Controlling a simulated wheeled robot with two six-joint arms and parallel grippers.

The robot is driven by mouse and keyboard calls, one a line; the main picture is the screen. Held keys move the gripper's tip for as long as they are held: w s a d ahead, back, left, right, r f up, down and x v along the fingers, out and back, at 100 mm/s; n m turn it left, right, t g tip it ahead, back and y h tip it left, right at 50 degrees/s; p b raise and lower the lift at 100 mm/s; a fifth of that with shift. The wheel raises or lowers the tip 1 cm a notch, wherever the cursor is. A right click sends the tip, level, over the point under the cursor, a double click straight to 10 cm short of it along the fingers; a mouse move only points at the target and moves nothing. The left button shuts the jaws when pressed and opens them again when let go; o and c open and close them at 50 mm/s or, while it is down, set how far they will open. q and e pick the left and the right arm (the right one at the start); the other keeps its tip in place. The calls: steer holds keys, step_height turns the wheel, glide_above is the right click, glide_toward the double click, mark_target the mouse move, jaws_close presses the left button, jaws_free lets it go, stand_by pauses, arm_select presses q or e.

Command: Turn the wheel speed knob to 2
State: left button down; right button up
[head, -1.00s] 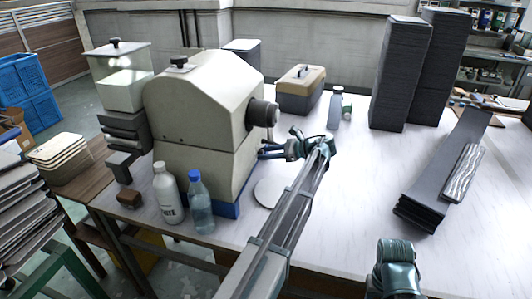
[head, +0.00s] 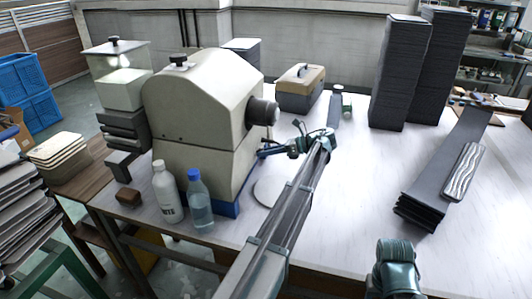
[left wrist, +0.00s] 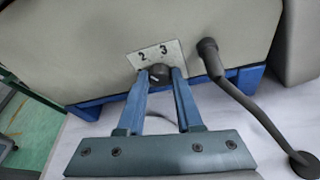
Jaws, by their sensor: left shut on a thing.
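The wheel speed knob (left wrist: 159,72) is a small dark knob on the side of the beige machine (head: 205,110). It sits just below a white label plate (left wrist: 155,53) that shows the numbers 2 and 3. A pale mark shows on the knob, but which number it points to is hard to tell. My left gripper (left wrist: 160,77) has its blue fingers on both sides of the knob, shut on it. In the head view the left gripper (head: 265,152) reaches the machine's right side, and the knob is hidden there.
A dark round hub (head: 263,112) juts from the machine above my gripper. A dark rod (left wrist: 228,85) stands right of the knob in the wrist view. Two bottles (head: 168,192) stand at the machine's front. The table's middle right (head: 360,180) is clear.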

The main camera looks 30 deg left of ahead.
stand_by(0.3)
arm_select(q)
steer(key=c, duration=0.6)
jaws_free()
steer(key=p+v, duration=0.4)
steer(key=v, duration=0.9)
steer(key=shift+w+d+r, duration=0.1)
steer(key=shift+w+d, duration=0.1)
steer(key=shift+d, duration=0.15)
steer(key=s+d+f+n+t+h+p, duration=0.1)
steer(key=s+d+f+n+h+p, duration=0.1)
steer(key=s+d, duration=0.6)
steer(key=s+d+f+n+t+h+p, duration=0.2)
steer(key=s+d+n+h+p, duration=0.2)
steer(key=s, duration=1)
steer(key=s+d+f+n+t+h+p, duration=0.1)
steer(key=s+d+f+n+h+p, duration=0.1)
steer(key=s+d+n+h, duration=0.4)
steer(key=shift+s+d+n+t+p, duration=0.2)
steer(key=shift+s+d, duration=0.6)
steer(key=shift+d, duration=0.4)
steer(key=shift+s+d+n+t+p, duration=0.1)
steer(key=shift+s+d+n+p, duration=0.1)
steer(key=shift+s+d, duration=0.85)
steer(key=shift+s+d+n+t+p, duration=0.15)
steer(key=shift+s+d, duration=0.45)
steer(key=shift+d, duration=0.7)
